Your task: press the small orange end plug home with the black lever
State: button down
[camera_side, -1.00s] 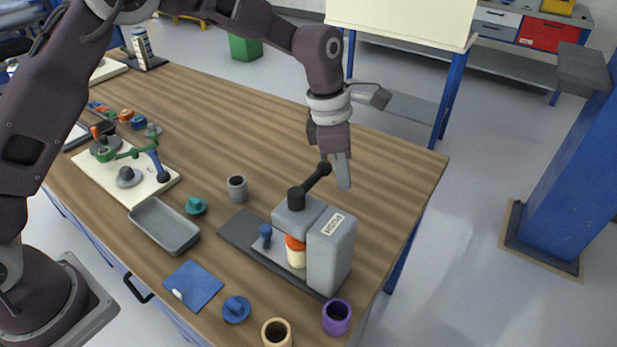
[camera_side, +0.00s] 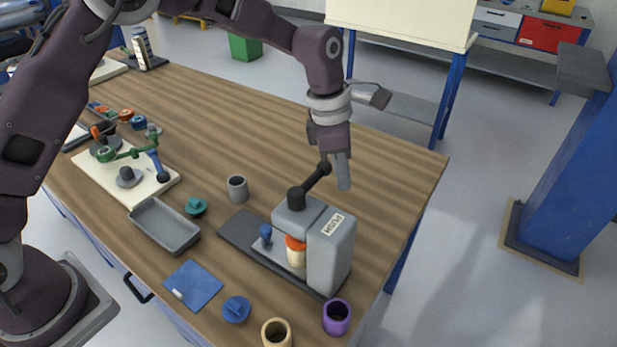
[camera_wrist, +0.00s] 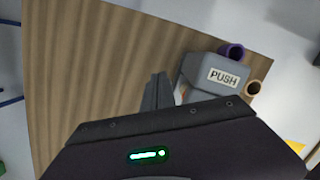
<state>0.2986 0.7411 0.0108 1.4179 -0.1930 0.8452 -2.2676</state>
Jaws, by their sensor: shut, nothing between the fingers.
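The black lever (camera_side: 309,186) slants up and to the right from the top of the grey press (camera_side: 296,216). Its ball end is beside my gripper (camera_side: 343,186). The gripper points down with its fingers shut and empty; I cannot tell whether it touches the lever. The small orange end plug (camera_side: 295,242) sits on top of a cream roller (camera_side: 296,259) under the press head. In the wrist view, my shut fingers (camera_wrist: 158,92) are left of the grey press block (camera_wrist: 205,68) with its PUSH label. The lever is not visible there.
A blue knob (camera_side: 266,232) stands on the press base. A purple cup (camera_side: 337,317), tan cup (camera_side: 276,334) and blue part (camera_side: 236,309) are in front. A grey cup (camera_side: 237,189) and tray (camera_side: 165,227) lie left. The table right of the lever is clear.

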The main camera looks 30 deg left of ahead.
aim_at(320, 163)
jog(key=shift+a, duration=0.15)
dwell(0.3)
jog(key=shift+w+a, duration=0.2)
jog(key=shift+a, duration=1.2)
jog(key=shift+a, duration=1.1)
jog(key=shift+w, duration=0.3)
jog(key=d+v, duration=0.1)
jog(key=v, duration=0.6)
jog(key=shift+w, duration=0.35)
